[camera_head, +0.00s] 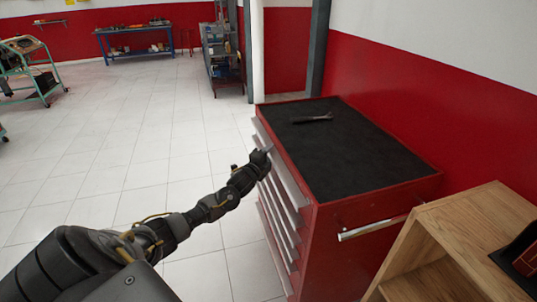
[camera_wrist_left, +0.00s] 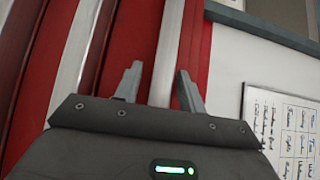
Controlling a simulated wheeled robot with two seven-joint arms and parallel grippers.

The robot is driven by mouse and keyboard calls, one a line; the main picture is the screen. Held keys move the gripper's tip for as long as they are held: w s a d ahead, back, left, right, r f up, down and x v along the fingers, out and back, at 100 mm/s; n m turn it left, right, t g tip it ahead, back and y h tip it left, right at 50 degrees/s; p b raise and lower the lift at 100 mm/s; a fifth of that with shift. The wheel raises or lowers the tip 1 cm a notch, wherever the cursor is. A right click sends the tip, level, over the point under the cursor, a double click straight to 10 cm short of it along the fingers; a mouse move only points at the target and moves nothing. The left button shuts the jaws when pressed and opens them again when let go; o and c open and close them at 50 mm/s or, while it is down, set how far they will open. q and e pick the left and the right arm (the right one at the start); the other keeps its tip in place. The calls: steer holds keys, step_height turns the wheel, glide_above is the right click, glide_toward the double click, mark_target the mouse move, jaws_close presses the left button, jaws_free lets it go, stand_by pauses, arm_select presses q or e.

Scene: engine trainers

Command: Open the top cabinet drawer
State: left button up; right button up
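The red tool cabinet (camera_head: 345,215) stands right of centre in the head view, with a black mat on top. Its silver drawer edges face left, and the drawers look shut. My left arm reaches across to the upper part of the drawer front. My left gripper (camera_head: 265,152) is at the top drawer's silver handle strip (camera_head: 290,182). In the left wrist view, the two fingers of the left gripper (camera_wrist_left: 159,86) are apart, with a silver strip (camera_wrist_left: 168,50) running between them. I cannot tell whether they touch it. My right gripper is not in view.
A tool (camera_head: 312,118) lies on the mat. A wooden shelf unit (camera_head: 470,235) stands close to the cabinet's near side, by its side bar (camera_head: 372,228). A red and white wall (camera_head: 430,90) is behind. The tiled floor (camera_head: 130,150) left of the drawers is clear.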

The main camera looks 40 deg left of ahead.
arm_select(q)
steer(key=shift+c, duration=0.3)
jaws_close()
steer(key=shift+f, duration=0.1)
